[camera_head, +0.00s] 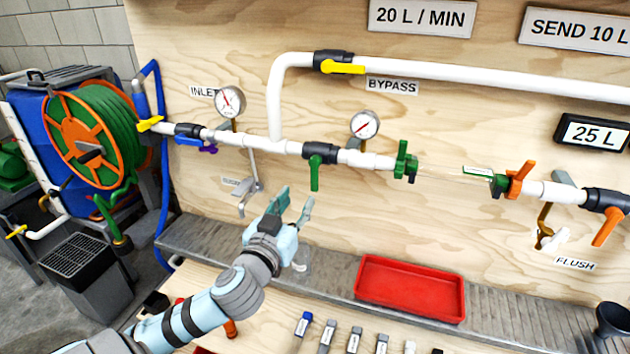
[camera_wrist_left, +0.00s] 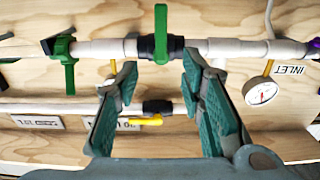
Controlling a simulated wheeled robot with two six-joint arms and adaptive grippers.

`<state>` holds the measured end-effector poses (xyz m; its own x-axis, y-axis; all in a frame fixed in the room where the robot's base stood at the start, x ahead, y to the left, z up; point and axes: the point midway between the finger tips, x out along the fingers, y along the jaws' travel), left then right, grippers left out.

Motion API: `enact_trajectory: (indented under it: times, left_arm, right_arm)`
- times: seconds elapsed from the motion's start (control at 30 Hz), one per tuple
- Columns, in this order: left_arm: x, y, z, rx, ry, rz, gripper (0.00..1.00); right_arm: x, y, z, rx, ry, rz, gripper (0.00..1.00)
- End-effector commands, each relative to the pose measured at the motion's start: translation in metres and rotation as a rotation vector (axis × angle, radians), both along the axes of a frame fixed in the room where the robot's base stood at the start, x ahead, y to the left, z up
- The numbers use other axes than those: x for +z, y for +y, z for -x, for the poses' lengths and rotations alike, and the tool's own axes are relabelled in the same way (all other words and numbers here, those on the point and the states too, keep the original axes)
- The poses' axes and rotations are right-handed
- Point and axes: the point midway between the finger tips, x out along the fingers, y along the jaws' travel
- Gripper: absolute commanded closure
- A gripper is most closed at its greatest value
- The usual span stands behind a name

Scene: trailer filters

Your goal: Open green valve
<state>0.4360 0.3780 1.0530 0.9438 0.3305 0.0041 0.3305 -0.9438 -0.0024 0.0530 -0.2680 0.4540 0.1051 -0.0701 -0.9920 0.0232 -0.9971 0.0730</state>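The green valve handle (camera_head: 315,172) hangs straight down from a black valve body on the white pipe, crosswise to the pipe. It also shows in the left wrist view (camera_wrist_left: 161,32), at top centre, with that picture turned upside down. My left gripper (camera_head: 293,205) is below and a little left of the handle, pointing up toward the pipe. In the left wrist view my left gripper (camera_wrist_left: 158,75) has its two fingers spread with nothing between them. The handle lines up with the gap, apart from the fingertips. My right gripper is not in view.
Green clamp (camera_head: 404,162) and orange clamp (camera_head: 519,178) flank a clear pipe section to the right. A gauge (camera_head: 364,125) sits above the pipe. A yellow bypass handle (camera_head: 343,68) is higher up. A red tray (camera_head: 410,289) lies on the grey ledge below.

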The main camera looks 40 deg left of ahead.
Motion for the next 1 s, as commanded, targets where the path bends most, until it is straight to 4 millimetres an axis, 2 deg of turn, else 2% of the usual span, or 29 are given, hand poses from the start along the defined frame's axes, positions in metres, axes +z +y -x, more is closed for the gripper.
enact_trajectory:
  times: [0.2, 0.4, 0.57, 0.8, 0.83, 1.0]
  left_arm:
    - [0.002, 0.021, -0.059, 0.003, -0.003, 0.005, 0.64]
    - [0.001, 0.036, -0.102, 0.001, 0.001, 0.003, 0.64]
    - [0.001, 0.04, -0.116, -0.001, 0.001, 0.003, 0.64]
    - [0.001, 0.041, -0.118, -0.002, 0.003, 0.001, 0.64]
    - [0.001, 0.041, -0.118, -0.002, 0.003, 0.001, 0.66]
    - [0.001, 0.041, -0.118, -0.002, 0.003, 0.001, 0.93]
  right_arm:
    - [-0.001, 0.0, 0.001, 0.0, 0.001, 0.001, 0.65]
    - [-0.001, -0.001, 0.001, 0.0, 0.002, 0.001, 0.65]
    - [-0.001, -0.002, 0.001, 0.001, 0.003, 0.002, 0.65]
    - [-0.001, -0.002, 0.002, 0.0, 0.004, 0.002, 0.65]
    - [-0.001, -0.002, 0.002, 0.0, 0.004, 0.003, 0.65]
    - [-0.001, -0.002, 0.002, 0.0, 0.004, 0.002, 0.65]
